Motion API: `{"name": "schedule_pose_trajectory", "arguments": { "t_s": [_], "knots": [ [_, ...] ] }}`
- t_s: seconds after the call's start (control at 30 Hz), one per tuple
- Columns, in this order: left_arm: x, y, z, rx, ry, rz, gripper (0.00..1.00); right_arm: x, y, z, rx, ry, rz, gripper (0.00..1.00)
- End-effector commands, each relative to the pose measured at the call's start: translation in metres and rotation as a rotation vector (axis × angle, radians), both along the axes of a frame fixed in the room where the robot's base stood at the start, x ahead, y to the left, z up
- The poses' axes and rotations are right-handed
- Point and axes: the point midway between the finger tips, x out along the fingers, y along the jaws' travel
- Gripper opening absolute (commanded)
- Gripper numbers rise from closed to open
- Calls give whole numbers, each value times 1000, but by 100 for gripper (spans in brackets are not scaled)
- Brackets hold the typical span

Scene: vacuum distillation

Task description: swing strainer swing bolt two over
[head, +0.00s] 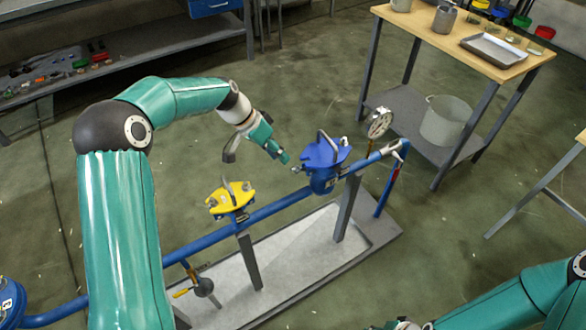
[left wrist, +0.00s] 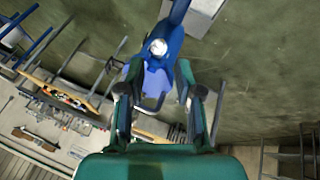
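The blue strainer (head: 322,168) sits on the blue pipe line, with a grey handle arching over its blue lid. A small metal part (head: 296,169), perhaps a swing bolt, shows at its left side. In the left wrist view the blue strainer (left wrist: 154,82) lies ahead between my fingers, with a round silver piece (left wrist: 158,47) on it. My left gripper (head: 285,158) is just left of the blue strainer, open and empty; its spread fingers also show in the left wrist view (left wrist: 160,95). I cannot tell whether it touches anything.
A yellow-topped strainer (head: 231,198) with a grey handle and side bolts stands on the same pipe (head: 275,207). A wooden-topped table (head: 460,45) stands behind; open floor lies between.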

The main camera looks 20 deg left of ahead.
Motion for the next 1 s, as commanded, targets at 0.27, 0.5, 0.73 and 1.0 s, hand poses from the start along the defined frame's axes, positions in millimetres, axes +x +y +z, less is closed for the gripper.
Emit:
{"name": "schedule_pose_trajectory", "arguments": {
  "t_s": [0.27,0.5,0.73,1.0],
  "knots": [
    [11,-26,-49,0,4,-3,35,0,0,5,0,0,0,35],
    [17,-37,-70,1,0,-2,35,0,0,6,0,0,0,35],
    [18,-39,-73,1,-1,-3,35,0,0,6,0,0,0,35],
    [18,-39,-73,1,0,-3,10,0,0,6,0,0,0,35]
  ]
}}
